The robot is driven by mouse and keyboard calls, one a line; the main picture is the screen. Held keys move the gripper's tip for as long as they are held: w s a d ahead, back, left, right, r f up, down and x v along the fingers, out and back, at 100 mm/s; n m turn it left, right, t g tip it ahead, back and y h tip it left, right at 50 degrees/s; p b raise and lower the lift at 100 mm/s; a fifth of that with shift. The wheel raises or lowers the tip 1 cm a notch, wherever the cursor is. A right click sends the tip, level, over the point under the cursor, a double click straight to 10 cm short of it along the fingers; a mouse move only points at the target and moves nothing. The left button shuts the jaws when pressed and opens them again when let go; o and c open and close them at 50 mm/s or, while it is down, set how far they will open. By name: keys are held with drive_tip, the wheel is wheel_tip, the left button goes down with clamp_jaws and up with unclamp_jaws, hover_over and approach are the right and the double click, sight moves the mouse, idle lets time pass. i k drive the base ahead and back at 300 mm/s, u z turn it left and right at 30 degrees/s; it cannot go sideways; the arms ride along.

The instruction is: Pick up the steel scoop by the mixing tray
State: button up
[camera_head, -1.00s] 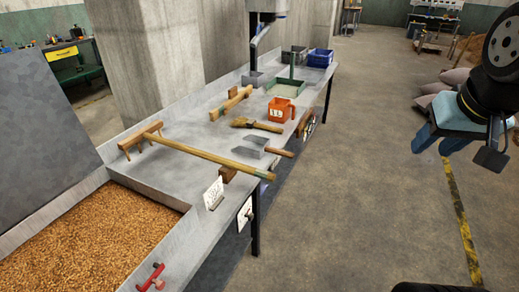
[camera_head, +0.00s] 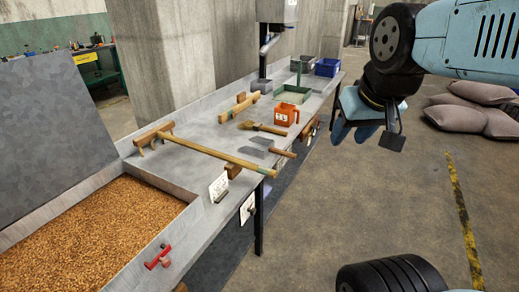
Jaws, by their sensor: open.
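The steel scoop (camera_head: 257,147) lies on the grey metal bench, with its wooden handle (camera_head: 282,152) pointing to the right front edge. A large tray of golden grain (camera_head: 85,238) is built into the near left end of the bench. My gripper (camera_head: 366,138) hangs in the air over the floor, to the right of the bench and apart from the scoop. Its jaws are open, and I see nothing between them.
A long wooden rake (camera_head: 205,153) lies between the grain tray and the scoop. A brush (camera_head: 262,127), an orange jug (camera_head: 286,114), a green tray (camera_head: 288,95) and a blue bin (camera_head: 327,66) stand farther back. Sacks (camera_head: 475,117) lie on the floor at right.

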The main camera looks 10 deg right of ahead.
sight(258, 147)
drive_tip(key=u, duration=0.1)
drive_tip(key=i, duration=1)
drive_tip(key=z, duration=0.1)
